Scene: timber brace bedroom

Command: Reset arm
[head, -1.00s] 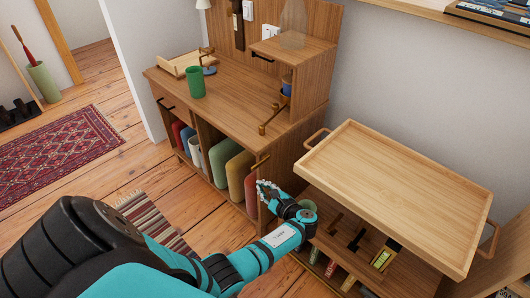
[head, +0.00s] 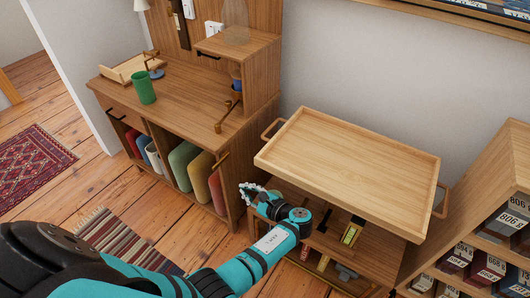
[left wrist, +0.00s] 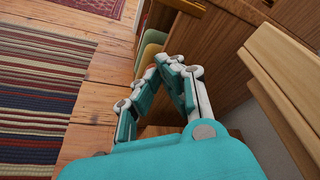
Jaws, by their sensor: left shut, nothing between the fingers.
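My left gripper (head: 250,190) is in front of the wooden desk's right end, near the left edge of the tray-topped cart. In the left wrist view its linked fingers (left wrist: 158,72) come together at the tips. It is shut and holds nothing. My left arm (head: 262,250) reaches in from the lower left with a teal forearm. My right gripper is in neither view.
The cart carries a wooden tray (head: 350,160) on top and small items below. The desk (head: 180,100) holds a green cup (head: 143,88). A shelf (head: 510,165) with boxes stands at the right. A striped rug (head: 120,240) lies on open floor.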

